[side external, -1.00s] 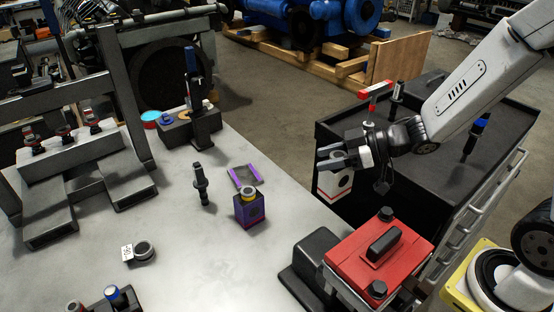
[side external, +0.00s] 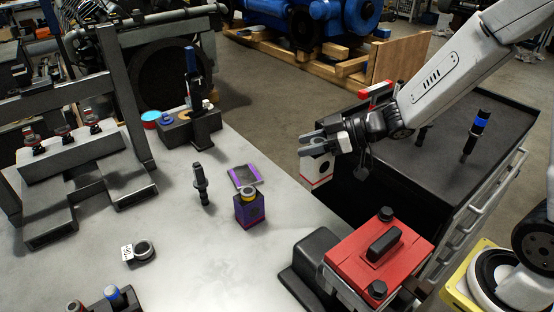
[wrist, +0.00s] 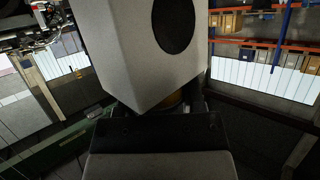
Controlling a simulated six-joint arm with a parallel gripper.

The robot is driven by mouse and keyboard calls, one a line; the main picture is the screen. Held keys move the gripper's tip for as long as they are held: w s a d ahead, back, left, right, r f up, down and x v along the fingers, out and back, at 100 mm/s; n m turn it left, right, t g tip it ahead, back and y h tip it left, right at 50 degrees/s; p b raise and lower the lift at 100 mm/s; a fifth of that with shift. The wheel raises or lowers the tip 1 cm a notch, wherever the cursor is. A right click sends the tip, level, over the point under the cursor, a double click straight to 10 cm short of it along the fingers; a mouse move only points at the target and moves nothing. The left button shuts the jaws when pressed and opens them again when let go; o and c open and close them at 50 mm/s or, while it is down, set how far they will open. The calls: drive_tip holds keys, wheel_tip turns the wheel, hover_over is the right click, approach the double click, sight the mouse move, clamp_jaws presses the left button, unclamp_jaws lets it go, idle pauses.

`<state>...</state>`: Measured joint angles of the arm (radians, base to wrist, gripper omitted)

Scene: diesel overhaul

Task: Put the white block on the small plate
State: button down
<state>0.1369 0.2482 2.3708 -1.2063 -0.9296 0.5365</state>
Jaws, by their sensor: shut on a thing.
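My gripper (side external: 322,145) is shut on the white block (side external: 315,168), which has a dark round spot and a red band low down. It holds the block in the air, right of the worktable's edge, beside the black cart. In the wrist view the white block (wrist: 125,50) fills the upper middle, with a large black disc on its face. The small plate (side external: 243,175), a flat grey square with purple sides, lies on the table to the left of the block and lower. Nothing is seen on it.
A purple block (side external: 250,211) with a yellow ring on top stands just in front of the plate. A black upright tool (side external: 201,185) stands left of it. A red case (side external: 378,255) is at the table's front right. The left middle of the table is mostly clear.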

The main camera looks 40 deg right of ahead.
drive_tip(key=w+a+r, duration=0.1)
drive_tip(key=w+a, duration=0.1)
drive_tip(key=w, duration=0.7)
drive_tip(key=shift+w+a+r, duration=0.15)
drive_tip(key=shift+a, duration=0.05)
drive_tip(key=w+a+f, duration=0.2)
drive_tip(key=w+f, duration=0.7)
drive_tip(key=w, duration=0.4)
drive_tip(key=shift+f, duration=0.15)
drive_tip(key=shift+w+a, duration=0.1)
drive_tip(key=shift+w, duration=0.05)
drive_tip(key=shift+w+f, duration=0.2)
drive_tip(key=shift+f, duration=1.6)
